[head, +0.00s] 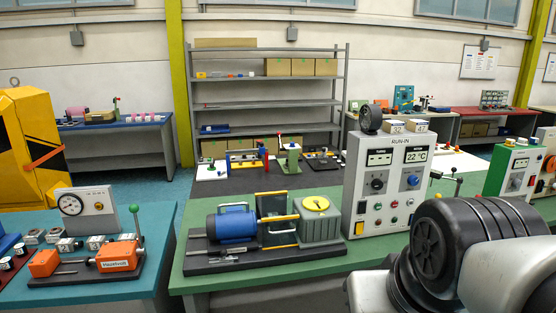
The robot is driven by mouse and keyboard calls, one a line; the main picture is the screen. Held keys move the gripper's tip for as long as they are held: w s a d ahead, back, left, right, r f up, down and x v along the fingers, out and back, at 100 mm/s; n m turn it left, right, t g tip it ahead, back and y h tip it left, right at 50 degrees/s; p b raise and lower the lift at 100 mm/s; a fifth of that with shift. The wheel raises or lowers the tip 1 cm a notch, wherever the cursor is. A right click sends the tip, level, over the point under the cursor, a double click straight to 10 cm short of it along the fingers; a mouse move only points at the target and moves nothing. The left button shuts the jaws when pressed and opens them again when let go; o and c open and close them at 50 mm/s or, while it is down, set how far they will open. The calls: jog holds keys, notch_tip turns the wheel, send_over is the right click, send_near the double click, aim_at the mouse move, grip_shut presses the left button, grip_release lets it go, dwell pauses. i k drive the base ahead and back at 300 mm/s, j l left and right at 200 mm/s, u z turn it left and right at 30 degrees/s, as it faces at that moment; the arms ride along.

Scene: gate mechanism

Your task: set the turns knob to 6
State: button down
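The turns knob (377,184) is a dark round knob on the left side of the light-grey RUN-IN control box (389,213). A small display (379,158) sits above it under a label that seems to read TURNS; its figure is too small to read. The knob's pointer setting cannot be told. Nothing touches the knob. My gripper is not in view; only my arm links show at the lower right.
A blue knob (412,181) sits right of the turns knob, under a 22 °C display (416,155). Small buttons are below. Left of the box, a blue motor (232,225) and grey gearbox (318,220) stand on the green table (290,268). A green-and-white box (514,172) is at right.

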aim_at(376, 183)
jog(key=i+l+z, duration=0.25)
jog(key=i+l, duration=0.5)
jog(key=i, duration=0.05)
